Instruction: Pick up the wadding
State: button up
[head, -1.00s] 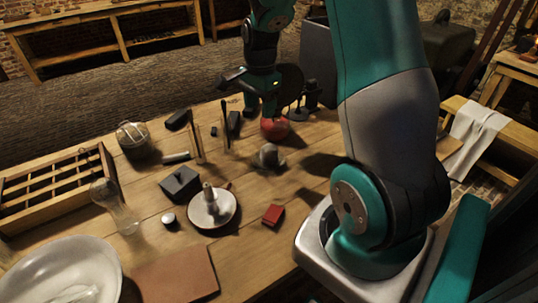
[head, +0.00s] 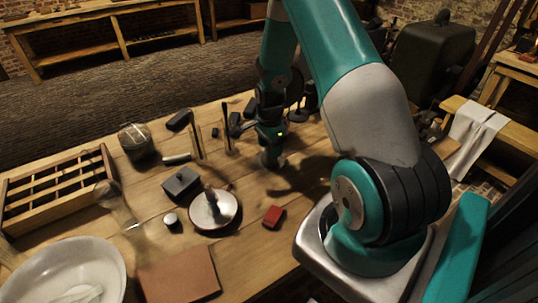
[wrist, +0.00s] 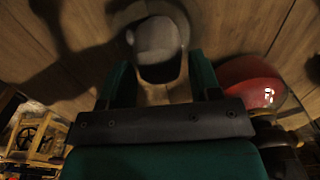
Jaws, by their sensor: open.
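A pale grey, rounded lump (wrist: 157,38), which I take to be the wadding, sits on the wooden table in the wrist view, with a darker grey rim or base below it. My gripper (wrist: 160,76) is open, its two green fingers reaching toward the lump on either side. In the head view my gripper (head: 270,150) points down over the lump (head: 271,161), which is mostly hidden by it. I cannot tell whether the fingers touch it.
A round red object (wrist: 250,82) stands close to the right finger in the wrist view. A wooden rack (head: 102,165) stands at the left.

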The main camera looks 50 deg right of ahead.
jog(key=shift+a+f+p, duration=0.1)
jog(key=shift+f+p, duration=0.2)
jog(key=shift+f, duration=1.7)
jog(key=c, duration=0.7)
jog(key=shift+c, duration=0.2)
notch_tip(320, 180, up, 20)
jog(key=b, duration=0.1)
